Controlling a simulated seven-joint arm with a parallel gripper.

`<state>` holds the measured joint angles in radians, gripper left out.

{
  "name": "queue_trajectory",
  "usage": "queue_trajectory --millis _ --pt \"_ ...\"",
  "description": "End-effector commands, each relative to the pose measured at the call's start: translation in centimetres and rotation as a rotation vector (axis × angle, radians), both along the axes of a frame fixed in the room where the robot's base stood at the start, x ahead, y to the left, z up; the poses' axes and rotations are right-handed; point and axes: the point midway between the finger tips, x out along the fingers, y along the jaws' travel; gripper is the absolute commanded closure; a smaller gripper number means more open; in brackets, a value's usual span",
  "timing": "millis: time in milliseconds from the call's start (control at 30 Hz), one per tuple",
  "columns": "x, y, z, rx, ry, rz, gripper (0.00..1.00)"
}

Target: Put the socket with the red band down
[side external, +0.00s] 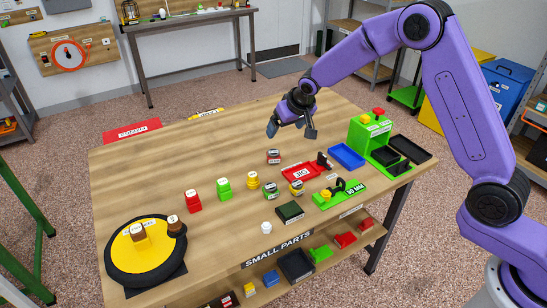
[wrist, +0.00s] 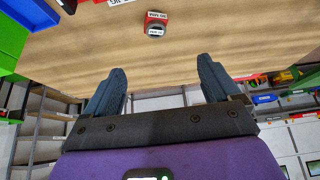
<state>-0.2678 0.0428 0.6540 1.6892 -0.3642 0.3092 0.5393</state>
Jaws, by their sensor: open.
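The socket with the red band (side external: 273,157) stands on the wooden table, apart from the other sockets. In the wrist view, the red-banded socket (wrist: 155,25) is near the top centre, with a white label on it. My gripper (side external: 291,129) is above the table, behind and a little above this socket in the side view. In the wrist view, my gripper (wrist: 162,75) has its two dark fingers wide apart with nothing between them. The fingers do not touch the socket.
A green-banded socket (side external: 270,190) and a yellow-banded socket (side external: 296,187) stand in front. A red fixture (side external: 299,172), blue tray (side external: 346,156) and green station (side external: 371,138) lie to the right. Coloured blocks (side external: 224,187) and a yellow-black turntable (side external: 124,262) are left. The table's back left is clear.

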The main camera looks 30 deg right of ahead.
Motion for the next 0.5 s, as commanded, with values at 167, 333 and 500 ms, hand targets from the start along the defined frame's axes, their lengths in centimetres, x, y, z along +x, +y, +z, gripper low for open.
queue_trajectory --millis 167,333,500 --pt "0.8 -0.2 -1.3 0.000 0.000 -0.006 0.11" --pt "2.1 -0.2 -3.5 0.000 -0.001 -0.007 0.11" --pt "3.3 -0.2 -5.8 0.000 0.000 -0.006 0.11"
